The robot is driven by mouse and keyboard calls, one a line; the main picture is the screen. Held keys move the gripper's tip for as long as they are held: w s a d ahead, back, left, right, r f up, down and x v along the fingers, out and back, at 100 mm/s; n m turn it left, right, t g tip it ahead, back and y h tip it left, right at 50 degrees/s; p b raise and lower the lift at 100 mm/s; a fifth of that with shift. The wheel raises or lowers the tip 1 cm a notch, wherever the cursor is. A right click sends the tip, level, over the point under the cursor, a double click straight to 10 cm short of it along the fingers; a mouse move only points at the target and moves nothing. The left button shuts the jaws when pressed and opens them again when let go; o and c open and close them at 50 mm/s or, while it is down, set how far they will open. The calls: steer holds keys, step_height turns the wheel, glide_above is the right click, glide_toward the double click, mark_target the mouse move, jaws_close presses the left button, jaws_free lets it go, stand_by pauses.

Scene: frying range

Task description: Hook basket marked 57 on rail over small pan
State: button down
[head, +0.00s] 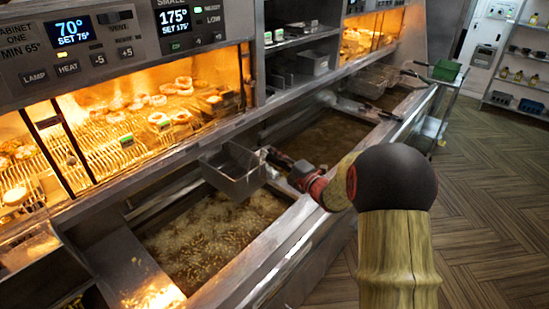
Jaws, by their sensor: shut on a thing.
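A grey metal basket (232,174) hangs tilted above the near frying pan (165,240), which holds bubbling oil with pieces frying in it. My gripper (270,155) is shut at the basket's right end, seemingly on its handle; the fingertips are small and partly hidden. No number is readable on the basket. The basket's far side is close to the steel ledge behind the pan, but I cannot tell whether it touches a rail. A panel above the lit cabinet reads "SMALL" (173,18); no label shows on the pans themselves.
A second oil pan (318,138) lies beyond the near one. More baskets (370,82) stand farther along the range. Lit cabinets with fried food (165,100) line the back. A trolley with a green box (445,70) stands beyond; the floor at right is clear.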

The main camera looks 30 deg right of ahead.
steer(key=c, duration=1.7)
jaws_free()
steer(key=shift+o, duration=0.3)
steer(key=shift+f, duration=0.1)
steer(key=shift+s, duration=0.1)
steer(key=s+d, duration=0.2)
steer(key=s, duration=0.9)
steer(key=shift+s+r, duration=0.2)
steer(key=shift+s, duration=0.15)
